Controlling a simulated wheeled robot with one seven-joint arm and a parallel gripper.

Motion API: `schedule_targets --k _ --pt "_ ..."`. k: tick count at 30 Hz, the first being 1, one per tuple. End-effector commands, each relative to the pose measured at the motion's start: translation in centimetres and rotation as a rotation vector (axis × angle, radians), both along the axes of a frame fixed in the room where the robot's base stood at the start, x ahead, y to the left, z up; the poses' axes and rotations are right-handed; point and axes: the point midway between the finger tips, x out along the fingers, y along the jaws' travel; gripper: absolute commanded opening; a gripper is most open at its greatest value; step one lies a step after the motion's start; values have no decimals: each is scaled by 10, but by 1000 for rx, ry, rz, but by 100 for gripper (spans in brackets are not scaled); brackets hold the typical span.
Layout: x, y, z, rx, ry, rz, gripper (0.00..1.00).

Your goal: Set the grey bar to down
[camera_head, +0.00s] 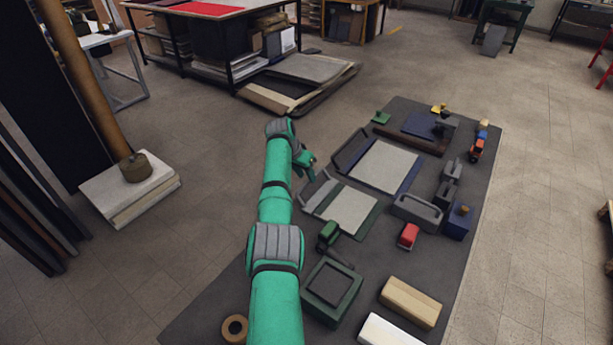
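My green arm reaches forward over the dark mat, and my gripper (307,170) is at its far end, left of the boards. It is too small and partly turned away to tell whether its fingers are open or shut. A long grey bar (318,190) lies along the left side of a smaller green-edged board (346,208), just below my gripper in the picture. Its exact tilt is hard to tell. A larger blue-edged board (382,166) has a dark grey bar-like flap (351,151) at its left. A grey handle-shaped piece (417,211) stands to the right.
A green square block (332,290), a red block (408,236), a tan block (410,302) and a white block (388,333) sit on the mat (398,262). A tape roll (234,328) lies beside my arm. Grey pieces and a blue box (458,221) line the right.

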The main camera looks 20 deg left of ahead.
Motion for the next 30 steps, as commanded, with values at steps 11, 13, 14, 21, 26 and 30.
schedule_targets --k 11,13,14,21,26,30 --pt "-3 0 -2 -4 7 0 31" --pt "-4 2 1 -4 7 0 31" --pt "-5 2 3 -4 6 0 31" --pt "-15 4 36 -3 3 -4 31" --pt "-26 9 64 -3 3 -4 31" --pt "-33 11 82 -2 4 -5 31"
